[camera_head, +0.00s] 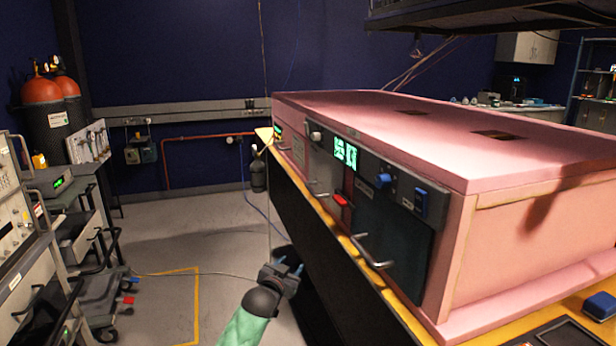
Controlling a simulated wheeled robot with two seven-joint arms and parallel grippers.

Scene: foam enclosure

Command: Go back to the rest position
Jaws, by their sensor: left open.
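My left gripper (289,265) shows low in the middle of the head view, at the end of a dark wrist and a green-sleeved forearm. Its two bluish fingertips are apart, with nothing seen between them. It appears in front of the gap between the floor and the near side of the pink foam enclosure (400,125). I cannot tell its exact distance from the enclosure, but no contact shows. My right gripper is not in view.
The enclosure's dark front panel has a protruding handle (371,252), a red switch and blue knobs. It stands on a yellow-edged bench (386,296). Equipment racks (18,225) and red-topped cylinders (42,92) stand at left. Grey floor (190,240) lies open between them.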

